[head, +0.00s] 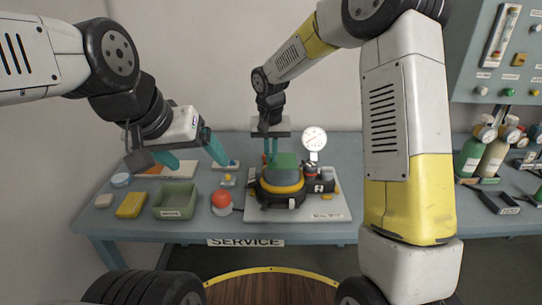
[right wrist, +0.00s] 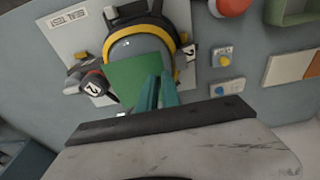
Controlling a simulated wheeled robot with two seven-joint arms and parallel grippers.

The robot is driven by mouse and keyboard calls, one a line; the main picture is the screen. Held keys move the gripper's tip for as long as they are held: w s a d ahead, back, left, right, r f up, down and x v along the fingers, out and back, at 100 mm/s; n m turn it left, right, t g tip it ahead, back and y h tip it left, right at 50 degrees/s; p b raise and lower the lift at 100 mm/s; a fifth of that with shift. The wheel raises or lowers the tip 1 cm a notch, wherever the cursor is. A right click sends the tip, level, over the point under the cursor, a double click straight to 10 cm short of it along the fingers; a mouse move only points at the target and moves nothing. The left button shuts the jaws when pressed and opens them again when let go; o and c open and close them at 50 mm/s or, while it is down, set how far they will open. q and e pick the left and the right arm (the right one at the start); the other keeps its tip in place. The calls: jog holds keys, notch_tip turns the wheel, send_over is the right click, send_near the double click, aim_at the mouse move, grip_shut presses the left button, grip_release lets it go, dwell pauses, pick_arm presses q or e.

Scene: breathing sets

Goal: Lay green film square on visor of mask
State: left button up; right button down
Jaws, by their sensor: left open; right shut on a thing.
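The mask (head: 280,190) is black with a yellow band and sits on a pale board at the middle of the bench. Its grey visor (right wrist: 138,47) shows in the right wrist view. The green film square (head: 286,160) is over the mask; in the right wrist view the film (right wrist: 132,78) covers part of the visor. I cannot tell whether they touch. My right gripper (head: 270,152) is shut on the film's edge, and its teal fingertips show in the right wrist view (right wrist: 158,88). My left gripper (head: 191,157) is open and empty above the bench's left side.
The pale board (head: 335,205) also carries a round gauge (head: 314,139) beside the mask. A red dome (head: 221,198), a green tray (head: 175,200) and a yellow block (head: 131,205) stand to the left. Bottles (head: 472,155) and tools are at the right.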

aim_at(271, 162)
jog(key=shift+f, duration=1.65)
jog(key=shift+f, duration=0.15)
jog(key=c, duration=1.6)
grip_release()
jog(key=shift+o, duration=0.2)
notch_tip(271, 162, up, 12)
jog(key=s, duration=0.2)
jog(key=s+d+r+t, duration=0.2)
jog(key=s+d+r, duration=0.5)
jog(key=s+d, duration=0.15)
jog(key=s+d+t+y, duration=0.1)
jog(key=s+d, duration=0.1)
jog(key=s, duration=0.6)
jog(key=s+d+t+y, duration=0.1)
jog(key=s+d, duration=0.2)
jog(key=s, duration=0.5)
jog(key=shift+d+r+n+t, duration=0.2)
jog(key=shift+d+n+t, duration=0.1)
jog(key=shift+d, duration=0.05)
